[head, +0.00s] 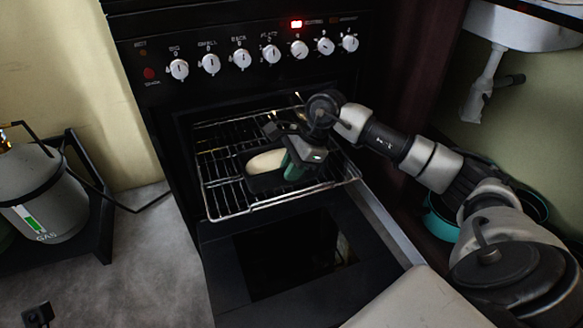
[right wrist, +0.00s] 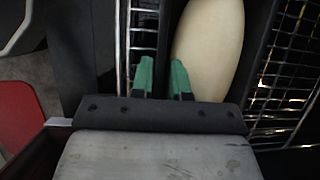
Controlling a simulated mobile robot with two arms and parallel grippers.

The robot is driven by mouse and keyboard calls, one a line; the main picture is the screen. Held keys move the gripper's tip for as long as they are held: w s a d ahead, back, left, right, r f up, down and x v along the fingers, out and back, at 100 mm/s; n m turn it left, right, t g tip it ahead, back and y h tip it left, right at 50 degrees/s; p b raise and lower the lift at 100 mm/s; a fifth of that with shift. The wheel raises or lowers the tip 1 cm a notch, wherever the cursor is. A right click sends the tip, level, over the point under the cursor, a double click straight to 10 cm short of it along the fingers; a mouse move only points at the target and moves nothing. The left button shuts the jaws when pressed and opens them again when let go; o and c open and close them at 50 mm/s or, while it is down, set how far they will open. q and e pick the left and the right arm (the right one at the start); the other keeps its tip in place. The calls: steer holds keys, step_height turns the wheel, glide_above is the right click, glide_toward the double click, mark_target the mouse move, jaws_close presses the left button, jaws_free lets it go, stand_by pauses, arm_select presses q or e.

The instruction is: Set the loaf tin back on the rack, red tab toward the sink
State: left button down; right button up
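The dark loaf tin (head: 262,183) with a pale loaf (head: 267,160) in it is at the pulled-out wire rack (head: 240,212) of the oven. I cannot tell whether it rests fully on the wires. My right gripper (head: 299,168), with green fingertips, is at the tin's right end in the head view. In the right wrist view its fingertips (right wrist: 163,78) are close together, with the tin's dark edge between them and the pale loaf (right wrist: 208,45) beside. No red tab shows on the tin; that part may be hidden by the gripper. My left gripper is not in view.
The oven door (head: 290,255) is folded down below the rack. Knobs (head: 240,58) line the panel above. A white sink (head: 525,25) is at the upper right, with a teal tub (head: 440,226) beneath. A gas cylinder (head: 45,195) stands in a black frame at left.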

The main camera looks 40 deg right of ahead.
steer(key=shift+o, duration=0.9)
